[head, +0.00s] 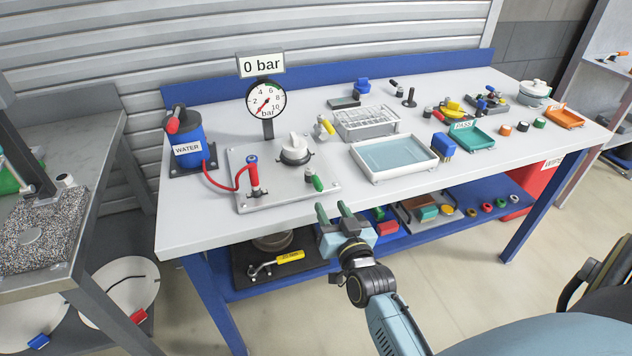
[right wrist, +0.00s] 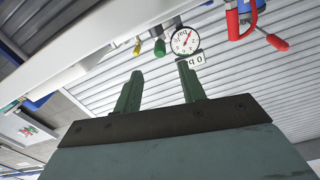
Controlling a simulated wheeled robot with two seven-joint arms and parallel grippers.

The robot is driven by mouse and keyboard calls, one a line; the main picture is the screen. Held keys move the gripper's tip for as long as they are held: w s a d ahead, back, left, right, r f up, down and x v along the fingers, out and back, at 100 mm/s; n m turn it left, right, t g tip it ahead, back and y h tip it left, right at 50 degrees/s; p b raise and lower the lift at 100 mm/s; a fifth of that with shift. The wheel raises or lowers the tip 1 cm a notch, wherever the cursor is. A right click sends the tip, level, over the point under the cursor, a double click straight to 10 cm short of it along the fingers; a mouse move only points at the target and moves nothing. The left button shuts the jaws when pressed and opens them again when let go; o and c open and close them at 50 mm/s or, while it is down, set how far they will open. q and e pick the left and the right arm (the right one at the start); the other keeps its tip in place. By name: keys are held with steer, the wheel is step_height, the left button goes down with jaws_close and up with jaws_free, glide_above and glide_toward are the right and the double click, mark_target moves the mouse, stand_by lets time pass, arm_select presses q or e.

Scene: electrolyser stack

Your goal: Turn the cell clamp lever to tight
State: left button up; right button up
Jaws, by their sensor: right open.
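The electrolyser stack stands on a grey base plate (head: 250,203) at the left of the bench. It has a white knob-like top (head: 295,152), a short green-handled lever (head: 317,183) at the front right and a yellow-handled lever (head: 326,126) behind it. I cannot read which is the cell clamp lever. The right wrist view shows the green handle (right wrist: 160,47), the yellow handle (right wrist: 136,48) and a red handle (right wrist: 277,42). My right gripper (head: 333,209) is open and empty at the bench's front edge, apart from the levers. Its green fingers also show in the wrist view (right wrist: 160,90).
A gauge (head: 266,101) under a "0 bar" sign (head: 262,65) stands behind the stack. A white tray (head: 393,157) of liquid lies right. A lower shelf (head: 455,220) holds loose parts.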

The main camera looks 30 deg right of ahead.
mark_target(313, 175)
steer(key=b+x, duration=0.1)
steer(key=x, duration=1)
steer(key=shift+w, duration=0.2)
jaws_close()
